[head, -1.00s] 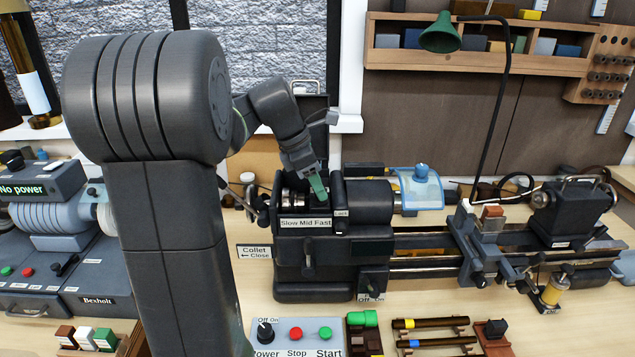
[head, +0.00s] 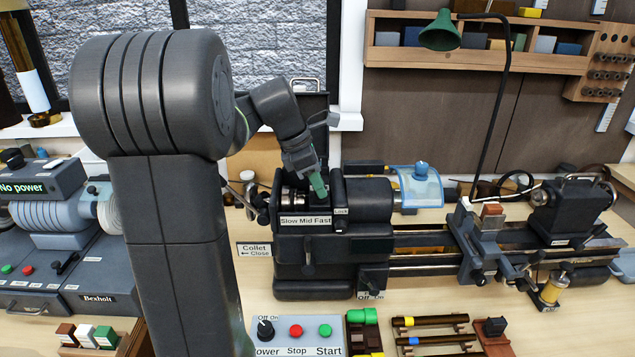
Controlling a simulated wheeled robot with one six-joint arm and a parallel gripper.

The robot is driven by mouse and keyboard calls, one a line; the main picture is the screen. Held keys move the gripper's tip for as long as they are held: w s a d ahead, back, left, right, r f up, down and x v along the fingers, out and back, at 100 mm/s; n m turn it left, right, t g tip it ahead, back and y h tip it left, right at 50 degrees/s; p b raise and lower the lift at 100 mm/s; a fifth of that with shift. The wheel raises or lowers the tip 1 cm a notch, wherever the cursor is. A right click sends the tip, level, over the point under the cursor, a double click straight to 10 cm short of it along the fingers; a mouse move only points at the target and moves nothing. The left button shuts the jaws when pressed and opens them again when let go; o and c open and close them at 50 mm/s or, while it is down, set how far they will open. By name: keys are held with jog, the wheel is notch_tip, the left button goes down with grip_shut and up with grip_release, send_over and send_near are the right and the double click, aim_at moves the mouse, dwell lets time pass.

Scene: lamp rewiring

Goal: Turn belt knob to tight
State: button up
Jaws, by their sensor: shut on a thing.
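My gripper (head: 319,187) reaches down from behind into the open top of the lathe's dark headstock (head: 320,262). Its green fingertip is just behind the "Slow Mid Fast" label (head: 306,221). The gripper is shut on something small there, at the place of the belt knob. The knob itself is hidden by the fingers and the headstock edge, so its setting cannot be read. A small label (head: 341,211) sits just right of the fingers, too small to read surely.
A raised dark cover (head: 314,110) stands behind the headstock. A clear blue guard (head: 421,187) and a green lamp (head: 440,32) are to the right. A switch box (head: 296,338) and pen blanks (head: 432,322) lie in front. My own arm blocks the left middle.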

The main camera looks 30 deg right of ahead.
jog(key=m+g, duration=0.1)
jog(key=m, duration=0.1)
jog(key=m+y, duration=0.1)
jog(key=m, duration=0.2)
jog(key=shift+w+d+m+g, duration=0.15)
jog(key=shift+m+g, duration=0.15)
jog(key=shift+g, duration=0.1)
jog(key=m+y, duration=0.1)
jog(key=m, duration=0.1)
jog(key=m+y, duration=0.1)
jog(key=m, duration=0.1)
jog(key=shift+d+m+g, duration=0.1)
jog(key=shift+m+g, duration=0.2)
jog(key=o, duration=1)
